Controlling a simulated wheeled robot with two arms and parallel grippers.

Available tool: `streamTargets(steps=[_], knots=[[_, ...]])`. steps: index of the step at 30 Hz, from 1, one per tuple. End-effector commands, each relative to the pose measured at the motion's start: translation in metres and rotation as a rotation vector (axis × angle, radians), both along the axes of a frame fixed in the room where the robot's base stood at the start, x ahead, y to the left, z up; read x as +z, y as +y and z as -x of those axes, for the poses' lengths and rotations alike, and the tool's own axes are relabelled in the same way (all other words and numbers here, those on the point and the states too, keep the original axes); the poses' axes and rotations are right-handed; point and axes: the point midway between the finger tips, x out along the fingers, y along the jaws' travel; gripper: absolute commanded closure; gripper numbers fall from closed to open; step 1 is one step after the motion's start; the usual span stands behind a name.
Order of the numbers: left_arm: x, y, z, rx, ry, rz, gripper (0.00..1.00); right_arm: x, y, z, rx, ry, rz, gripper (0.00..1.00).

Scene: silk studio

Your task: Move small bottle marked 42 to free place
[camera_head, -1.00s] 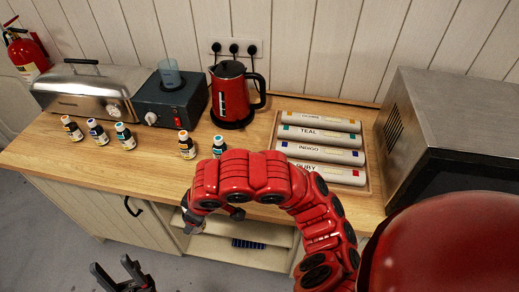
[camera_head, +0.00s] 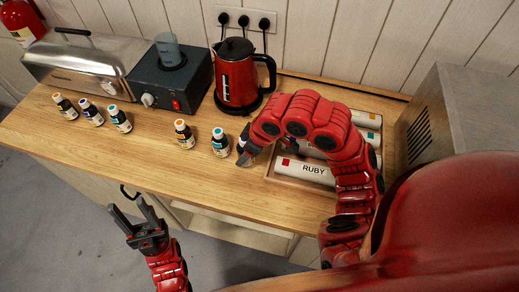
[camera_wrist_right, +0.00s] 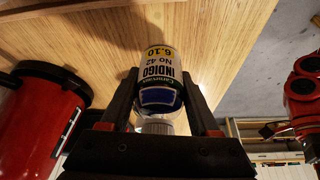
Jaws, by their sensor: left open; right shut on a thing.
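The small bottle marked INDIGO No 42 (camera_wrist_right: 160,82) has a white label with a dark blue band. In the right wrist view it is between the two fingers of my right gripper (camera_wrist_right: 163,100), which is shut on it. Pale wood lies beyond its base; I cannot tell whether it touches. In the head view my right gripper (camera_head: 242,153) is over the counter, just right of a teal-capped bottle (camera_head: 220,143); the held bottle is mostly hidden there. My left gripper (camera_head: 127,205) is open and empty in front of the counter's front edge.
An orange-capped bottle (camera_head: 184,135) and three more small bottles (camera_head: 93,113) stand left along the counter (camera_head: 150,165). Behind are a red kettle (camera_head: 237,78), a dark heater box (camera_head: 170,85) and a steel toaster (camera_head: 80,68). A tray with rolls (camera_head: 310,172) lies right. The front counter strip is clear.

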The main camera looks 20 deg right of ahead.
Motion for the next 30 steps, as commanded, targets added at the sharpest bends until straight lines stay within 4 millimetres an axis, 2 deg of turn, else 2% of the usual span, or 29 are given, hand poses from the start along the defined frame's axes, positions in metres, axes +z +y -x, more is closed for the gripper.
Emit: streamTargets(steps=[3,11,13,18,29,30], knots=[[0.002,0.0,0.0,0.0,0.0,0.0,0.5,-0.001,-0.021,-0.006,-0.002,-0.001,-0.001,1.0],[0.004,0.0,0.0,0.0,0.0,0.0,0.5,-0.008,-0.045,-0.012,-0.001,0.002,-0.003,1.0],[0.002,0.0,0.0,0.0,0.0,0.0,0.5,-0.024,-0.042,-0.01,0.003,0.005,-0.004,1.0],[0.009,0.0,0.0,0.0,0.0,0.0,0.5,-0.038,-0.043,-0.011,0.002,0.001,0.001,1.0],[0.005,0.0,0.0,0.0,0.0,0.0,0.5,-0.043,-0.043,-0.012,0.002,-0.002,0.001,1.0],[0.005,0.0,0.0,0.0,0.0,0.0,0.5,-0.043,-0.043,-0.012,0.002,-0.002,0.001,0.36]])
